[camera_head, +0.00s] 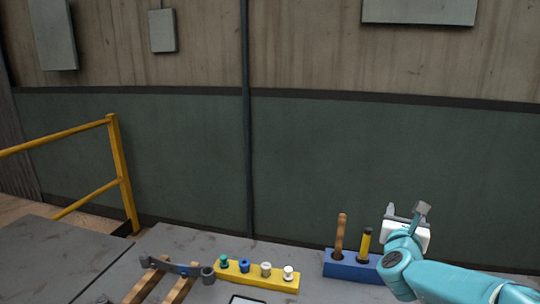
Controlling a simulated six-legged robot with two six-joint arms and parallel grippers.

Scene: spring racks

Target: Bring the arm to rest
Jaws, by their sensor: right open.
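My right gripper (408,213) is at the right, at the end of my teal arm coming in from the right edge. Its two grey fingers point up and stand apart, with nothing visible between them. It is beside the blue holder (350,269), to the right of the upright tools. My left gripper is not in the picture.
The blue holder holds a wooden-handled tool (340,236) and a yellow-and-black tool (365,243). A yellow rack (257,281) carries several small spools. A grey wrench-like tool (180,267) lies over wooden strips (145,285). A yellow railing (122,175) stands left.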

